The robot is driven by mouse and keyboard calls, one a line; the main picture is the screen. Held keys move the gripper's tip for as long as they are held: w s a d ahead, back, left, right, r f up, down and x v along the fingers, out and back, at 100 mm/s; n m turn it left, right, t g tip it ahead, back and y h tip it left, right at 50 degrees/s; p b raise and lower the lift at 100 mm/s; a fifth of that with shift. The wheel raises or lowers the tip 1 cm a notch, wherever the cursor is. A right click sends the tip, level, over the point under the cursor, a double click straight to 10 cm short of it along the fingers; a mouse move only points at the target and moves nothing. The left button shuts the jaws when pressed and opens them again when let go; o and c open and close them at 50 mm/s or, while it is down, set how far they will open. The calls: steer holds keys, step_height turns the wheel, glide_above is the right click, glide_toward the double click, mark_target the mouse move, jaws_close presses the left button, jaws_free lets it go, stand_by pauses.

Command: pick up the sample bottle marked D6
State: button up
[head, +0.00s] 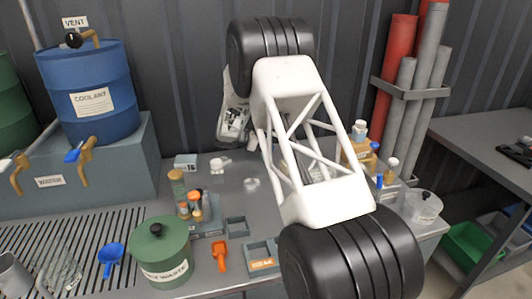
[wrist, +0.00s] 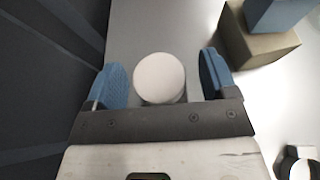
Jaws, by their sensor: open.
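In the wrist view a round white top (wrist: 160,76), perhaps a bottle cap seen from above, lies between the two blue fingertips of my gripper (wrist: 160,84). The gripper is open, with a narrow gap on the left and a somewhat wider one on the right. I can read no D6 marking on it, and its body is mostly hidden below the cap. In the head view my gripper end is partly hidden behind my arm. A small white object (head: 218,165) stands on the bench below it; I cannot tell whether it is the same thing.
A tan block with a blue piece on top (wrist: 262,38) stands to the right in the wrist view. In the head view a small labelled box (head: 186,161), a rack of bottles (head: 205,229) and a green waste pot (head: 160,250) occupy the bench. A dark ribbed wall is behind.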

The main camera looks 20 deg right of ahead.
steer(key=shift+c, duration=0.3)
steer(key=c, duration=1)
steer(key=shift+r, duration=0.2)
steer(key=shift+r, duration=0.55)
step_height(320, 180, up, 2)
steer(key=shift+r, duration=0.1)
steer(key=s+a+r, duration=0.1)
steer(key=s, duration=1.5)
steer(key=shift+a+r, duration=0.15)
steer(key=shift+a, duration=0.1)
